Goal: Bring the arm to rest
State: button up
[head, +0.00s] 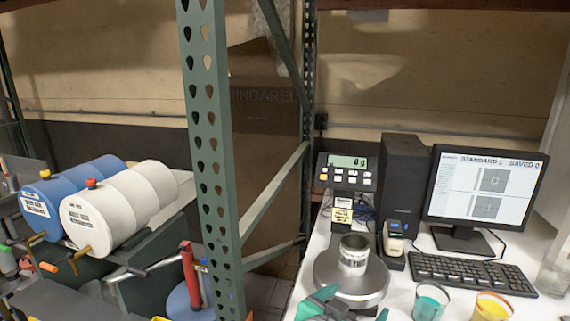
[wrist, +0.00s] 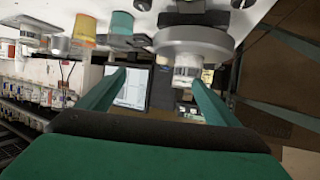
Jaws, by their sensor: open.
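My gripper (head: 352,306) shows only as green finger pieces at the bottom edge of the head view, in front of the scale. In the wrist view, which looks upside down, the two green fingers of my gripper (wrist: 158,80) stand wide apart with nothing held between them. Beyond them are the round scale (wrist: 193,38) and the metal can (wrist: 187,70) on it. In the head view the can (head: 353,253) stands upright on the scale's round plate (head: 338,281). Most of my arm is out of view.
A teal cup (head: 430,301) and a yellow-orange cup (head: 491,307) stand right of the scale, before the keyboard (head: 470,273). The monitor (head: 486,190) and black tower (head: 403,186) are behind. A green rack post (head: 212,160) rises left; blue and white drums (head: 119,206) lie beyond.

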jog(key=s+a+f+n+t+y, duration=0.1)
jog(key=s+a+f+n+y, duration=0.15)
jog(key=f, duration=0.55)
jog(key=s+a+f+n+t+y, duration=0.1)
jog(key=s+a+f+n, duration=0.2)
jog(key=f, duration=0.4)
jog(key=s+a+f+n+t+y, duration=0.1)
jog(key=s+a+f+n, duration=0.15)
jog(key=s+f, duration=0.4)
jog(key=s+a+f+y, duration=0.3)
jog(key=s+a+f, duration=0.25)
jog(key=s, duration=0.55)
jog(key=s+a+r+t, duration=0.1)
jog(key=s, duration=1.3)
jog(key=shift+a+r+t+y, duration=0.25)
jog(key=shift+r+t+y, duration=0.05)
jog(key=shift+y, duration=0.15)
jog(key=shift+w+a, duration=0.1)
jog(key=shift+w, duration=0.05)
jog(key=shift+c, duration=0.7)
